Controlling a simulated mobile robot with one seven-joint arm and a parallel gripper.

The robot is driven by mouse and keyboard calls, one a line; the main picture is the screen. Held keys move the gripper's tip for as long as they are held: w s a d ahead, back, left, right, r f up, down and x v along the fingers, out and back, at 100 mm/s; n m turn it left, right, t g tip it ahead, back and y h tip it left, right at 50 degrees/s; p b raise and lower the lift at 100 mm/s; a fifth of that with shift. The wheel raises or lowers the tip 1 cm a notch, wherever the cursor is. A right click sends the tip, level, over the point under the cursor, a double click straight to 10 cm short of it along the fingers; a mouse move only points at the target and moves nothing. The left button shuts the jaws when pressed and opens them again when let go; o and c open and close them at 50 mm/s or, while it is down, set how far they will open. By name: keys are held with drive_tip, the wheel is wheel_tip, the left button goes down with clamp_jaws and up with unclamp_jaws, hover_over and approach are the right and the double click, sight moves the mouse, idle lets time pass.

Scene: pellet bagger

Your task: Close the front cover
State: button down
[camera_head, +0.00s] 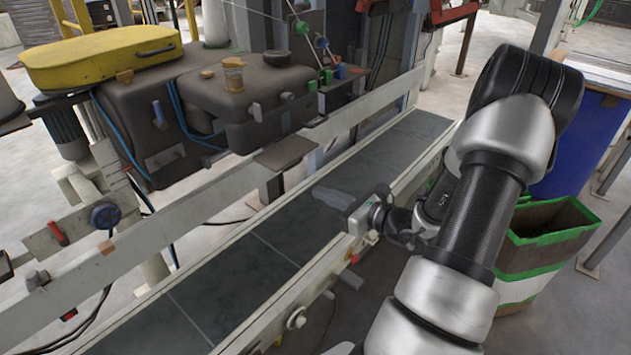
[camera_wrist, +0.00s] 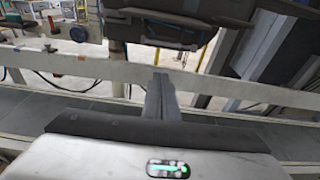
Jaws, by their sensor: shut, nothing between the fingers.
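The bagging machine stands behind the conveyor, with a dark grey housing (camera_head: 245,90) overhanging on its front side. In the wrist view the dark underside of a machine part (camera_wrist: 185,28) shows at the top. I cannot tell for sure which part is the front cover, or how far open it stands. My gripper (camera_head: 322,192) is above the conveyor belt, in front of and below the dark housing, and apart from it. Its fingers (camera_wrist: 159,82) are together and empty, pointing toward the machine's frame rail.
The conveyor belt (camera_head: 225,270) runs diagonally below my gripper and is bare. A pale frame rail (camera_head: 225,185) runs along its far side. A yellow cover (camera_head: 100,55) lies atop the machine at left. A green-edged bin (camera_head: 550,240) and blue container (camera_head: 575,145) stand at right.

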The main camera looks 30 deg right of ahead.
sight(287, 158)
drive_tip(key=x, duration=0.9)
drive_tip(key=r, duration=0.2)
drive_tip(key=s+r, duration=0.1)
drive_tip(key=r, duration=0.1)
drive_tip(key=shift+r, duration=0.1)
